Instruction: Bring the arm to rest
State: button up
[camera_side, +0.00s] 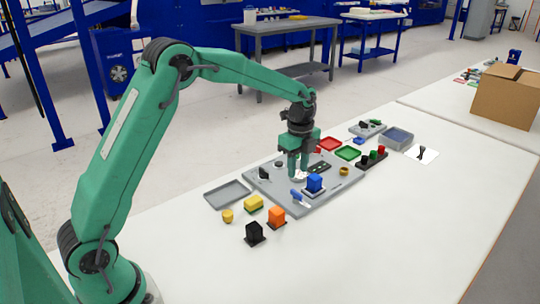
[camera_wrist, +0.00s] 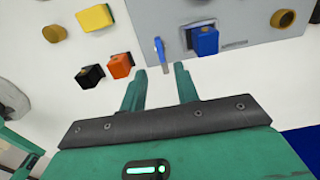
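My gripper (camera_side: 298,174) points down over the grey board (camera_side: 262,188) in the side view, at the end of my outstretched arm. Its two fingers stand apart in the wrist view (camera_wrist: 158,72), with nothing held between them. A small white thing shows just at the fingertips in the side view; whether they touch it is unclear. A blue block (camera_side: 315,182) on a dark base stands on the board, right of the fingers. It also shows in the wrist view (camera_wrist: 205,41).
A yellow block (camera_side: 253,203), an orange block (camera_side: 276,216), a black block (camera_side: 255,233) and a yellow knob (camera_side: 227,215) stand before the board. The table's front right is clear.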

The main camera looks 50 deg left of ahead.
jog(key=s+d+r+n+t, duration=0.1)
jog(key=s+r+n+t, duration=0.2)
jog(key=s+r+n, duration=0.85)
jog(key=s+d+r+n+t, duration=0.1)
jog(key=s+n, duration=0.5)
jog(key=s, duration=1.2)
jog(key=shift+s+n+t, duration=0.3)
jog(key=shift+n+t, duration=0.05)
jog(key=shift+t, duration=0.45)
